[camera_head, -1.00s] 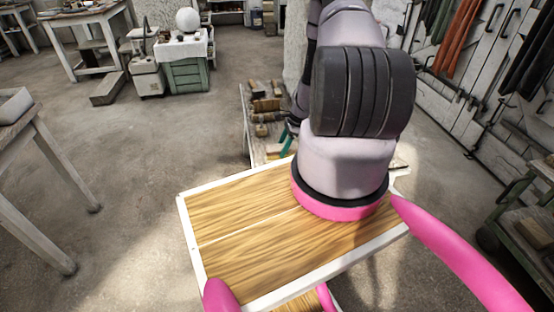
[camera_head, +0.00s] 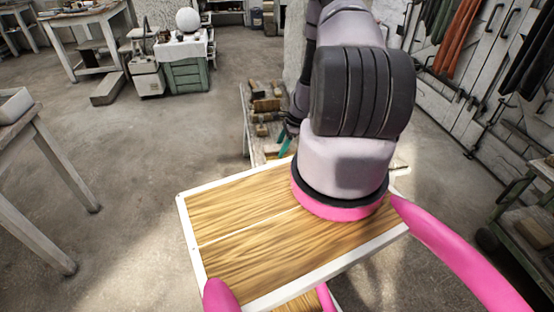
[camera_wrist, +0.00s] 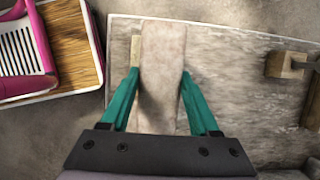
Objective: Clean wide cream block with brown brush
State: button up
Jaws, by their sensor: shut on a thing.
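My gripper (camera_wrist: 160,82) has teal fingers closed on the two long sides of a mottled, pale pinkish-beige flat slab (camera_wrist: 163,60) in the wrist view. I cannot tell for sure whether this slab is the brush or the block; no bristles show. A narrow cream piece (camera_wrist: 135,50) shows past its left edge, partly hidden by it. In the head view only a teal finger (camera_head: 285,146) shows beside the low worktable (camera_head: 246,128); my arm hides the rest.
On the worktable's grey top, also in the wrist view (camera_wrist: 240,100), a brown wooden piece (camera_wrist: 285,65) lies at the right. Several wooden blocks and tools (camera_head: 262,105) lie at its far end. My wood-topped tray is left of the worktable in the wrist view.

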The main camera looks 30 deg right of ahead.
jog(key=shift+s+d, duration=0.2)
jog(key=shift+d, duration=0.5)
jog(key=shift+s+d, duration=0.2)
jog(key=shift+d, duration=0.45)
jog(key=shift+w+a, duration=0.2)
jog(key=shift+a, duration=0.5)
jog(key=shift+w+a, duration=0.2)
jog(key=shift+a, duration=0.55)
jog(key=shift+w+a, duration=0.2)
jog(key=shift+a, duration=0.5)
jog(key=shift+d+r, duration=0.1)
jog(key=shift+d, duration=0.05)
jog(key=shift+s+d+r, duration=0.25)
jog(key=shift+d+r, duration=0.35)
jog(key=shift+d, duration=0.3)
jog(key=shift+f, duration=0.7)
jog(key=shift+d, duration=0.1)
